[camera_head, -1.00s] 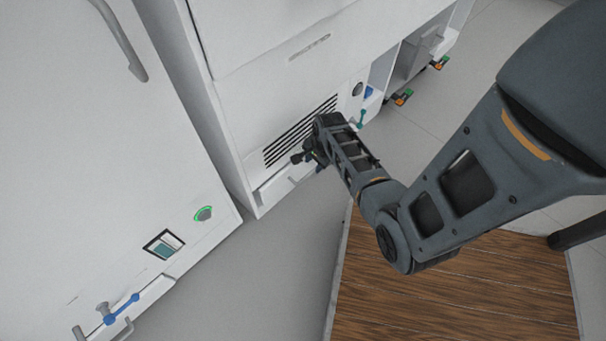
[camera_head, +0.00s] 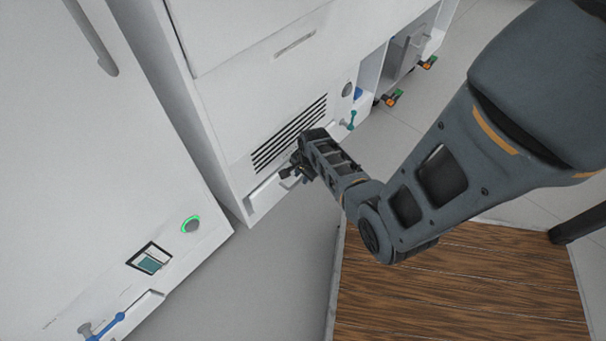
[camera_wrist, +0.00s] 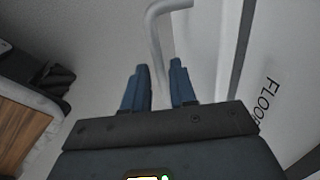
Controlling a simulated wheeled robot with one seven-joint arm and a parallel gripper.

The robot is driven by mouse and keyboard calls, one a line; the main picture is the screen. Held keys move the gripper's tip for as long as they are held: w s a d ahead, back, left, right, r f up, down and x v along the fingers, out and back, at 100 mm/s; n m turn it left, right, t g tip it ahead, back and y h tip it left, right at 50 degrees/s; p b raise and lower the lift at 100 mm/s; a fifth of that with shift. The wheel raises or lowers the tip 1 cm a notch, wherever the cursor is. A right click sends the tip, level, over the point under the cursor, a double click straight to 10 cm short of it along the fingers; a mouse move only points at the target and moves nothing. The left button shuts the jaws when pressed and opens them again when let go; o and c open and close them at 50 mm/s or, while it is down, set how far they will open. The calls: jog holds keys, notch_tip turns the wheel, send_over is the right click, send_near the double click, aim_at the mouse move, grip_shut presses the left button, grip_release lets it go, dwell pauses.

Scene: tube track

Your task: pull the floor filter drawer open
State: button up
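The floor filter drawer (camera_head: 264,193) is the low white front at the foot of the white cabinet, below the black vent grille (camera_head: 289,133). In the wrist view its panel (camera_wrist: 262,120) carries the partly visible lettering "FLOO". A grey bent bar handle (camera_wrist: 157,36) stands out from that panel. My gripper (camera_head: 291,171) is low at the drawer front in the head view. In the wrist view my gripper's (camera_wrist: 159,72) two blue fingers are apart, with the handle bar running between them. Gaps show beside the bar. The head view does not show the handle clearly.
A white unit with a green-ringed button (camera_head: 191,224) and a small screen (camera_head: 149,259) stands at the left. An open bay with a caster-like foot (camera_head: 391,98) is at the right. A wood-topped surface (camera_head: 455,285) lies below my arm. Grey floor between is clear.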

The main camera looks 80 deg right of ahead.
grip_shut()
jog(key=shift+s+a, duration=0.1)
dwell(0.3)
